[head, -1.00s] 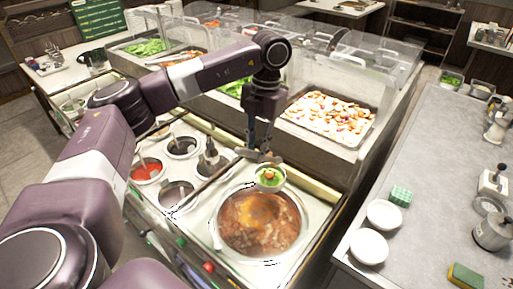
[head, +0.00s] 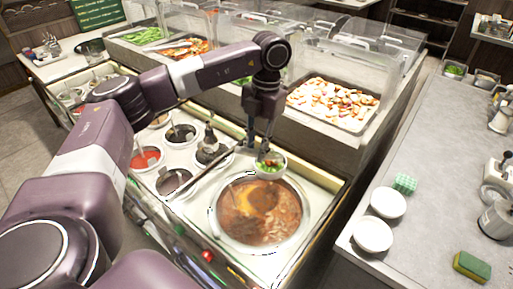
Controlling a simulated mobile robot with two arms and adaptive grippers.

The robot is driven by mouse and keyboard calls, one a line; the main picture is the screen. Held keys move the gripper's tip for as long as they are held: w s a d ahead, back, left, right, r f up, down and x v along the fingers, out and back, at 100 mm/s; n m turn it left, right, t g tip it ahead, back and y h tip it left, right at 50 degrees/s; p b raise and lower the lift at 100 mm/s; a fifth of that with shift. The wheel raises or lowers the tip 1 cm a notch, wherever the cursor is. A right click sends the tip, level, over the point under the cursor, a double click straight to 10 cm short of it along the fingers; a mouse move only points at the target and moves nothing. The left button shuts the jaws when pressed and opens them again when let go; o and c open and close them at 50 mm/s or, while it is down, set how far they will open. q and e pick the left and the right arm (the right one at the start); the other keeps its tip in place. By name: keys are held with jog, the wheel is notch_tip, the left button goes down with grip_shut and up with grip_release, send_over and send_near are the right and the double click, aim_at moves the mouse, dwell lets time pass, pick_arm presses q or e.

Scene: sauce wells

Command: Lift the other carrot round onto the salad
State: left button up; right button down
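A small white bowl of green salad (head: 270,168) stands at the back rim of the large soup pot (head: 222,190). Small orange and red bits show on the salad; one may be a carrot round, but I cannot tell them apart at this size. My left gripper (head: 259,149) points down just above and behind the salad bowl. Its two fingers stand apart and I see nothing held between them. The fingertips partly overlap the bowl's back edge, so contact is unclear. No loose carrot round is clearly visible elsewhere. My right gripper is not in view.
Sauce wells (head: 147,158) with ladles lie left of the pot. A glass-covered tray of chopped food (head: 335,103) stands behind.

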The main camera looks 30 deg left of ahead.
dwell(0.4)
pick_arm(q)
notch_tip(320, 180, up, 9)
jog(key=p, duration=0.6)
dwell(0.6)
